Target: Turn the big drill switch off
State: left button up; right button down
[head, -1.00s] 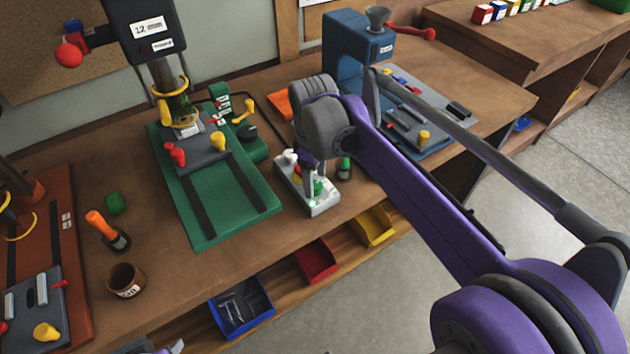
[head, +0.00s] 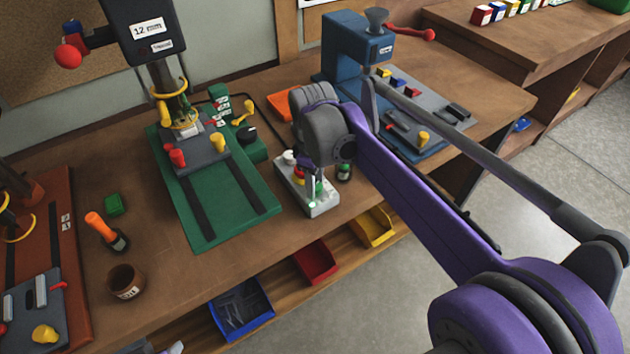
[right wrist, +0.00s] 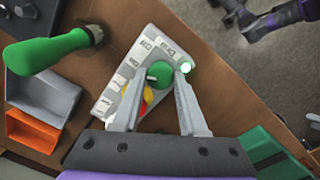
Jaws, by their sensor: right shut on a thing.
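A white switch box (head: 322,207) stands on the bench right of the green-based drill press (head: 220,200). My right gripper (head: 314,185) points down over the box. In the right wrist view, my right gripper (right wrist: 162,72) is shut on the green knob (right wrist: 158,74), one finger on each side. The lit lamp (right wrist: 186,67) is beside the right fingertip. My left gripper is not in view.
A blue machine (head: 345,50) stands behind right. A brown cup (head: 126,282) and orange-handled tool (head: 100,225) are at left.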

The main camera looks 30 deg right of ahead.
jog(key=shift+m, duration=0.3)
jog(key=m+p, duration=0.1)
jog(key=m, duration=1)
jog(key=shift+g, duration=0.3)
jog(key=shift+m, duration=0.3)
jog(key=shift+c, duration=2.2)
grip_release()
jog(key=shift+r, duration=0.1)
notch_tip(320, 180, up, 11)
jog(key=p, duration=0.1)
jog(key=shift+w+a+f, duration=0.15)
jog(key=shift+a+f, duration=0.05)
